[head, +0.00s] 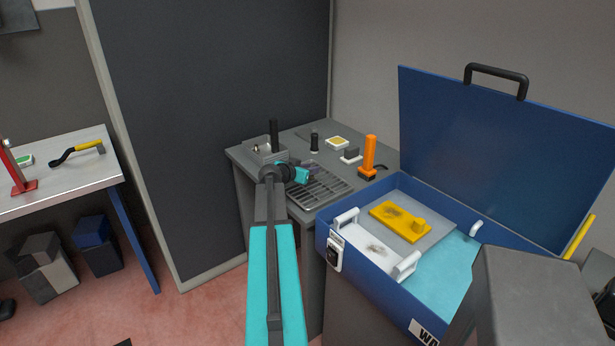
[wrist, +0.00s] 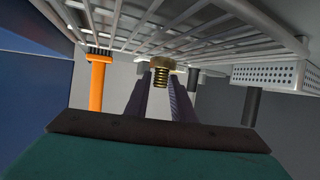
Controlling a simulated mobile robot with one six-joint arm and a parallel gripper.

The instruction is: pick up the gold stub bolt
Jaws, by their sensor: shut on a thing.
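The gold stub bolt (wrist: 160,74) shows in the wrist view between the tips of my gripper's two dark fingers, its wide head and threaded shank visible. My gripper (head: 310,169) is shut on it. In the head view my gripper is over the grey worktop, by the slatted rack (head: 325,187). The bolt cannot be made out in the head view. The wrist view is upside down, with the rack's slats (wrist: 200,18) along the top. I cannot tell whether the bolt still touches the rack.
An orange-handled tool (head: 369,153) stands on the worktop, also in the wrist view (wrist: 97,83). A grey box (head: 265,152) and a yellow-topped pad (head: 337,142) are behind. An open blue case (head: 360,262) with a yellow block (head: 400,221) is at right. A metal bench (head: 75,172) is at left.

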